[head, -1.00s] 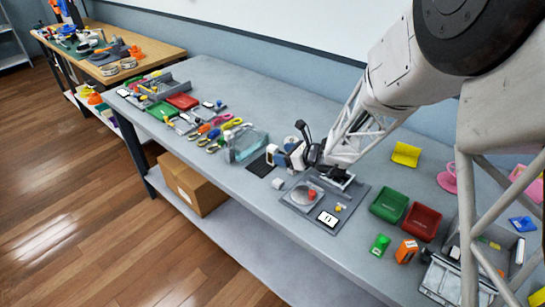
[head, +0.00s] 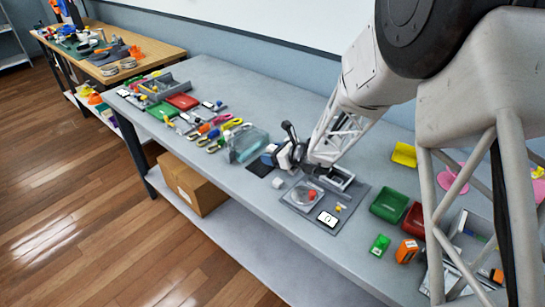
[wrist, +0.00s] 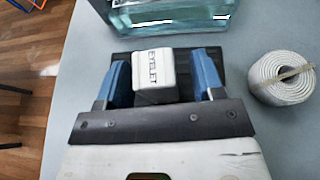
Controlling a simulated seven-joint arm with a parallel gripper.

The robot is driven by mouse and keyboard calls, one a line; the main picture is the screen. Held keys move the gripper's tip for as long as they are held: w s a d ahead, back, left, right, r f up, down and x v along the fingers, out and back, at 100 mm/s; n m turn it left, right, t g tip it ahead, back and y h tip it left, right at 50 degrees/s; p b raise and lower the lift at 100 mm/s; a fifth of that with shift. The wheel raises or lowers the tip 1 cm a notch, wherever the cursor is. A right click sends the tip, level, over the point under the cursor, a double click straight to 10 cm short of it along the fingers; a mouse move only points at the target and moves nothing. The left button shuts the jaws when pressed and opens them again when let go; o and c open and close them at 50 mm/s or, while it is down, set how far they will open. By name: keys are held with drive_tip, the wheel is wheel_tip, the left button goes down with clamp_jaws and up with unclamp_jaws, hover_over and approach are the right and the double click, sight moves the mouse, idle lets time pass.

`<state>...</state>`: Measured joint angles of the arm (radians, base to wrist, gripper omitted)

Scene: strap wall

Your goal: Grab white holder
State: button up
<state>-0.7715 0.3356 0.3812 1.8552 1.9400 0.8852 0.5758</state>
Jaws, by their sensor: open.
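The white holder (wrist: 153,78) is a small white block with dark lettering that reads like "EYELET". In the wrist view it stands over a black mat (wrist: 208,68), between the two blue fingers of my gripper (wrist: 166,80). The fingers are open, with a gap on each side of the holder. In the head view my gripper (head: 270,156) is low over the table beside the clear bin, and the holder is hidden there or too small to tell.
A clear teal bin (wrist: 175,14) is just beyond the holder; it also shows in the head view (head: 246,146). A rolled white strap (wrist: 281,78) lies to the right. A grey tray (head: 300,207) with a phone is nearby. The table's edge is at the left in the wrist view.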

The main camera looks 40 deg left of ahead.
drive_tip(key=shift+c, duration=0.4)
drive_tip(key=c, duration=1)
